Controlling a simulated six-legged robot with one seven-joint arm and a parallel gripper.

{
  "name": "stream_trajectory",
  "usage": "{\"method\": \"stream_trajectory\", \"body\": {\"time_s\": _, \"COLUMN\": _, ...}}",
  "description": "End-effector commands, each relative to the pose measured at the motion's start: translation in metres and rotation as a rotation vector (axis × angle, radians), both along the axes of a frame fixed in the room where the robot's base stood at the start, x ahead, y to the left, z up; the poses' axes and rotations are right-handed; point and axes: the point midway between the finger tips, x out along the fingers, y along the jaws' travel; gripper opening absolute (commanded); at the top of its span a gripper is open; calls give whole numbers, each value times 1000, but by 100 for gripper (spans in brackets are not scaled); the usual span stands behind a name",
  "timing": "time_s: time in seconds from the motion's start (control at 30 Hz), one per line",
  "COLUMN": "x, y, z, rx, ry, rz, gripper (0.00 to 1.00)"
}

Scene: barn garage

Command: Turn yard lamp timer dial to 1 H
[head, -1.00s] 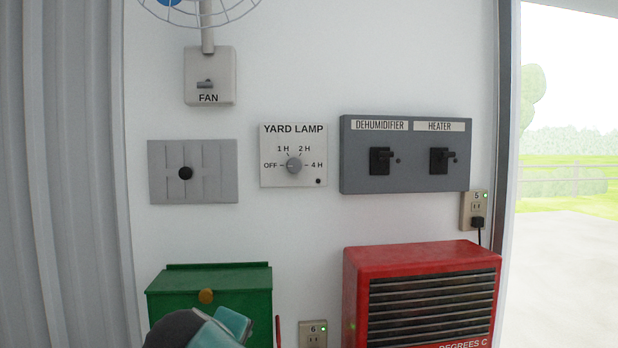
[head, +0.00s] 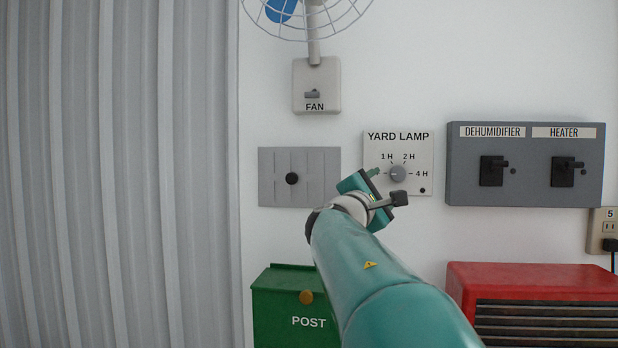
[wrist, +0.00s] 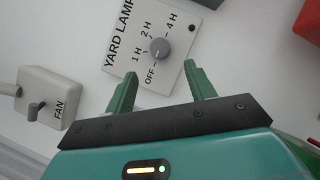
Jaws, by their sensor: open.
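The yard lamp timer is a white plate (head: 425,148) on the wall with a round grey dial (head: 397,174), marked OFF, 1 H, 2 H and 4 H. In the wrist view the dial (wrist: 159,48) shows whole, and its pale mark seems to point to OFF. My gripper (wrist: 157,80) is open and empty, its two green fingers apart on either side below the dial in the picture. In the head view my gripper (head: 380,180) is just left of the dial and covers the OFF label. I see no contact with the dial.
A fan switch (head: 314,88) is up and left. A grey panel with a black knob (head: 292,179) is left of the timer. A dehumidifier and heater switch box (head: 525,185) is to the right. A green post box (head: 275,300) and a red heater (head: 540,278) are below.

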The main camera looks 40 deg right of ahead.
Motion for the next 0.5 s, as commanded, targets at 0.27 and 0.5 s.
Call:
{"method": "stream_trajectory", "body": {"time_s": 0.27, "x": 17, "y": -52, "z": 11, "rx": 0, "ry": 0, "rz": 1, "gripper": 55}}
{"method": "stream_trajectory", "body": {"time_s": 0.5, "x": 25, "y": -78, "z": 17, "rx": 2, "ry": -1, "rz": 3, "gripper": 55}}
